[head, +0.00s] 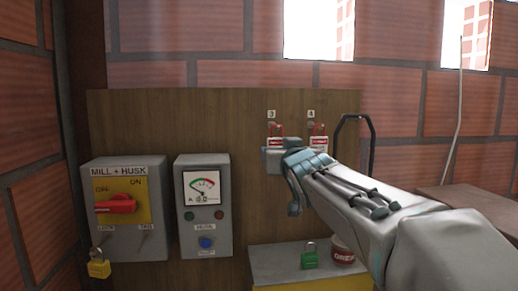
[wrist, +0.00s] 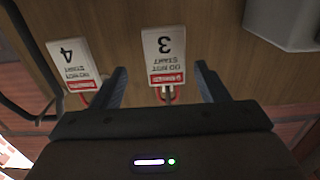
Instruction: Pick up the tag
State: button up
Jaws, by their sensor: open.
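Two white tags with red bands hang side by side on the wooden board. Tag 3 (head: 275,131) is at left in the head view, and tag 4 (head: 318,130) is to its right. My gripper (head: 286,165) is in front of them and hides their lower parts. The wrist view is upside down: tag 3 (wrist: 163,54) lies between the two blue fingers of my open gripper (wrist: 161,73), without visible contact. Tag 4 (wrist: 76,63) is outside the fingers, beyond the left one. Both read "DO NOT START".
A switch box (head: 128,207) with a red handle and yellow padlock (head: 99,264) is at left, beside a meter box (head: 203,225). A green padlock (head: 310,256) and a red-and-white roll (head: 343,254) sit on a ledge (head: 278,262) below. A dark bar loop (head: 370,128) stands right of tag 4.

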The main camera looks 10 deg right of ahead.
jog(key=w, duration=0.2)
jog(key=w+b, duration=0.1)
jog(key=w, duration=0.3)
jog(key=shift+a+r, duration=0.2)
jog(key=shift+a, duration=0.15)
jog(key=c, duration=1.1)
